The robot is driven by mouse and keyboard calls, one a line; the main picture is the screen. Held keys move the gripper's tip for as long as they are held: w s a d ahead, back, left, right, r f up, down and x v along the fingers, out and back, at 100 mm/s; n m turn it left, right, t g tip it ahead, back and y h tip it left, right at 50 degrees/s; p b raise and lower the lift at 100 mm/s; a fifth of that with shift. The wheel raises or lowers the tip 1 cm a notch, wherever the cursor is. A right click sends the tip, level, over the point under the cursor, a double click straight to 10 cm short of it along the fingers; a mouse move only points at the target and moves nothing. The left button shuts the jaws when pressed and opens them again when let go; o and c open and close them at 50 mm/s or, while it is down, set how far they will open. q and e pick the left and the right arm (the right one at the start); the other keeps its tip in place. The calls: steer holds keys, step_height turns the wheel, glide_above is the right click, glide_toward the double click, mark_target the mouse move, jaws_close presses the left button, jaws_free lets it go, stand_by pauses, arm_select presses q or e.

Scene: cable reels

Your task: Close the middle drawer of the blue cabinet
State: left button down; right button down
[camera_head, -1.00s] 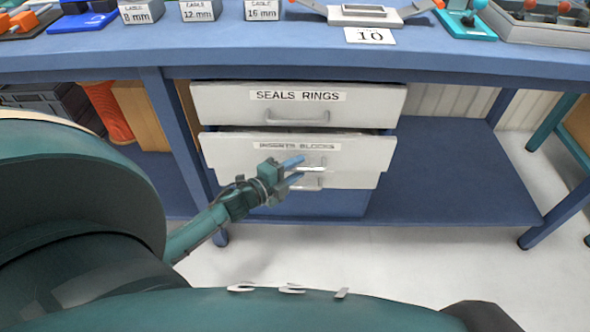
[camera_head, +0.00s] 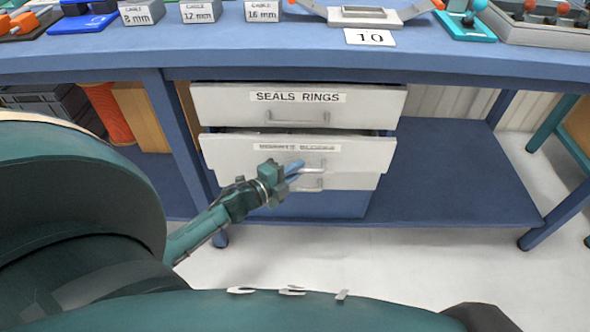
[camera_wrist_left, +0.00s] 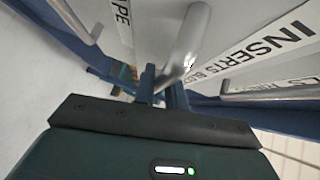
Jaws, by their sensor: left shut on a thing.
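The blue cabinet's middle drawer (camera_head: 235,155) has a pale grey front labelled INSERTS BLOCKS and stands out a little, with a dark gap above its front edge. Its bar handle (camera_head: 314,168) also shows in the left wrist view (camera_wrist_left: 186,38). My left gripper (camera_head: 299,166) is at this handle. In the left wrist view its two blue fingers (camera_wrist_left: 163,84) are around the bar, shut on it. The fingers hide part of the handle. My right gripper is not in view.
The top drawer (camera_head: 225,105), labelled SEALS RINGS, is just above. A lower front labelled TAPE (camera_wrist_left: 122,12) shows in the left wrist view. The blue workbench top (camera_head: 255,52) overhangs the drawers; a table leg (camera_head: 178,135) stands left of them.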

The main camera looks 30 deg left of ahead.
mark_target(293, 159)
arm_select(q)
steer(key=w+a, duration=0.1)
steer(key=w+a+b, duration=0.1)
steer(key=w, duration=0.1)
steer(key=shift+w+f, duration=0.1)
steer(key=shift+w+a+r, duration=0.1)
steer(key=shift+r, duration=0.1)
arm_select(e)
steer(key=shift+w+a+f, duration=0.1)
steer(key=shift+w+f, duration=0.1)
arm_select(q)
steer(key=c, duration=1.6)
jaws_free()
steer(key=shift+w, duration=0.1)
steer(key=shift+o, duration=0.7)
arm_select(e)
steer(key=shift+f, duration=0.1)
arm_select(q)
steer(key=shift+r, duration=0.1)
